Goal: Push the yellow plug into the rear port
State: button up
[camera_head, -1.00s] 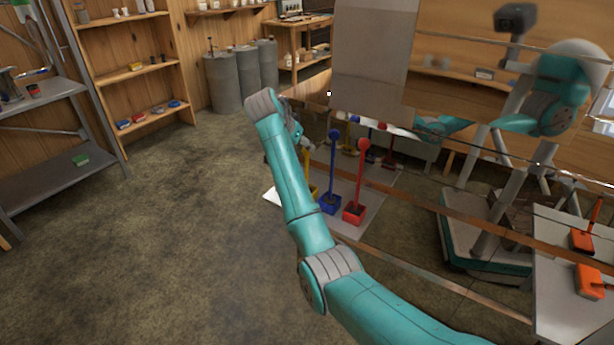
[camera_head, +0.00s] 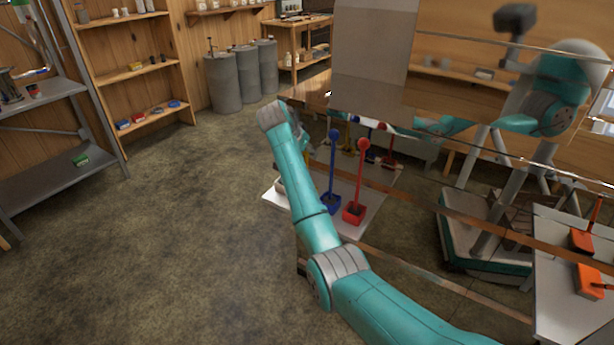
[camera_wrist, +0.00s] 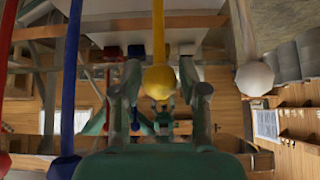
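In the wrist view a yellow rod ends in a yellow ball (camera_wrist: 160,78), which shows between the two spread fingers of my gripper (camera_wrist: 160,92). Gaps show on both sides of the ball, so the gripper is open and not holding it. In the head view my arm hides the gripper and the yellow piece. A blue rod-and-ball piece (camera_head: 332,165) and a red one (camera_head: 360,175) stand upright on blocks on a white board (camera_head: 374,205). I cannot make out the rear port.
A white-balled rod (camera_wrist: 254,78) stands right of my gripper in the wrist view; the blue rod (camera_wrist: 70,85) is on the left. The floor (camera_head: 180,210) on the left is clear.

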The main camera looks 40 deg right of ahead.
grip_shut()
jog(key=shift+r, duration=3.55)
